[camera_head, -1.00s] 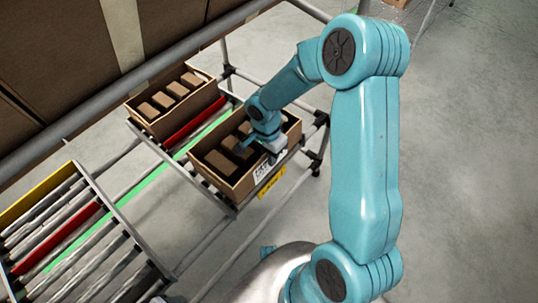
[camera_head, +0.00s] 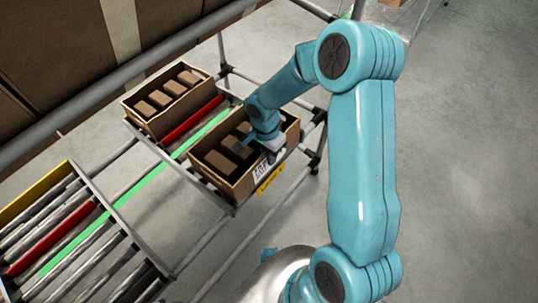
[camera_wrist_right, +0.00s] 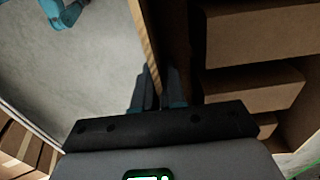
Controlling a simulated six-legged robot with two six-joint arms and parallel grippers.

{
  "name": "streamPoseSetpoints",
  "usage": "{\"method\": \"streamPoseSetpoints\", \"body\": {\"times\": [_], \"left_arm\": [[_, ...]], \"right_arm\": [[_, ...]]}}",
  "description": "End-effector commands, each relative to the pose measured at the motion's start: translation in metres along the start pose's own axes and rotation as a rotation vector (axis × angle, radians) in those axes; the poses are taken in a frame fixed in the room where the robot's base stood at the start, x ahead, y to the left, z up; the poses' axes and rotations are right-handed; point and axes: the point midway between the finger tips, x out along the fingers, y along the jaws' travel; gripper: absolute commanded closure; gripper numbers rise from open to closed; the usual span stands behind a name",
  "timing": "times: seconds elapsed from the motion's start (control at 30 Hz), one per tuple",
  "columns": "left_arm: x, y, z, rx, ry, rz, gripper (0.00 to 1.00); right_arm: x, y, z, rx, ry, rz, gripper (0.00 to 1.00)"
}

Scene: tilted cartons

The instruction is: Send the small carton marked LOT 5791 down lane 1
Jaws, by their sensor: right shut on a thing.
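An open brown carton (camera_head: 213,183) with small brown boxes inside sits tilted on the right part of the rack. A white label (camera_head: 262,171) is on its front wall; its print is too small to read. My right gripper (camera_head: 273,151) is at this carton's near wall. In the right wrist view its fingers (camera_wrist_right: 160,88) stand on either side of the wall, shut on it. A second open carton (camera_head: 150,122), also holding small boxes, sits further back. I cannot read LOT 5791 or a lane number anywhere. My left gripper is not in view.
A roller section (camera_head: 75,240) with a red strip and a green strip lies at the lower left. A yellow tag (camera_head: 270,180) hangs under the near carton. A grey rail (camera_head: 80,95) and large brown cartons (camera_head: 50,50) are at the upper left. Open floor is at right.

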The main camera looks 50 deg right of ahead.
Motion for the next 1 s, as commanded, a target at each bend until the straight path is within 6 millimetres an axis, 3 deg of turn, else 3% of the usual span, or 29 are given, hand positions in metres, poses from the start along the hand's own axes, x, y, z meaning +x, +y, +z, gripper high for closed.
{"method": "streamPoseSetpoints", "body": {"times": [0.93,0.97,1.0], "left_arm": [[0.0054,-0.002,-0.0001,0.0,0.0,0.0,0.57],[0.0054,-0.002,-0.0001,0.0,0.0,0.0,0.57],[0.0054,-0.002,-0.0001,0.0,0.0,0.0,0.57]], "right_arm": [[0.0035,0.0007,0.0014,0.0,0.0,-0.001,1.0],[0.0035,0.0007,0.0014,0.0,0.0,-0.001,0.81],[0.0035,0.0007,0.0014,0.0,0.0,-0.001,0.68]]}}
